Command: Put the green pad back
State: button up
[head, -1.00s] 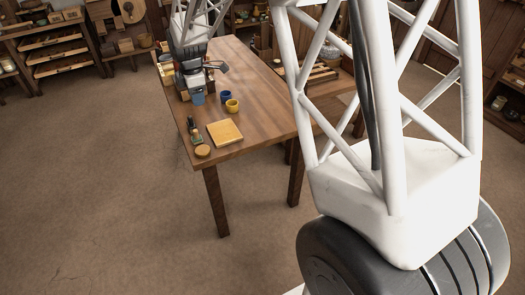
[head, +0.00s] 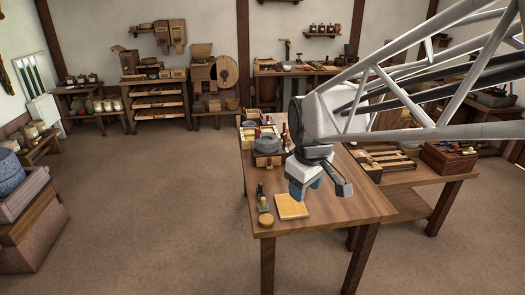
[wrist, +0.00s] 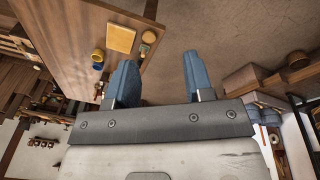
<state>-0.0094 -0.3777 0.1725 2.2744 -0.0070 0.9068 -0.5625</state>
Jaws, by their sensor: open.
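I cannot pick out a green pad for certain. A small dark item with a green part (head: 263,203) lies near the table's left front corner; it also shows in the wrist view (wrist: 146,46). A yellow square slab (head: 292,207) lies flat to its right, and a round tan piece (head: 266,219) lies in front of it. My gripper (head: 304,190) is above the table behind the slab. Its blue fingers (wrist: 158,70) are apart with nothing between them in the wrist view.
The wooden table (head: 340,213) is bare at its front right. A grey round stone (head: 267,145) and boxes stand farther back on it. A yellow cup (wrist: 98,55) stands beside a blue one, both hidden in the head view. A side table (head: 425,170) holds a wooden box.

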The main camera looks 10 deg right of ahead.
jog(key=s+f+m, duration=0.1)
jog(key=s+m, duration=0.5)
jog(key=s, duration=1)
jog(key=shift+d+m+t, duration=0.35)
jog(key=shift+m+t, duration=0.05)
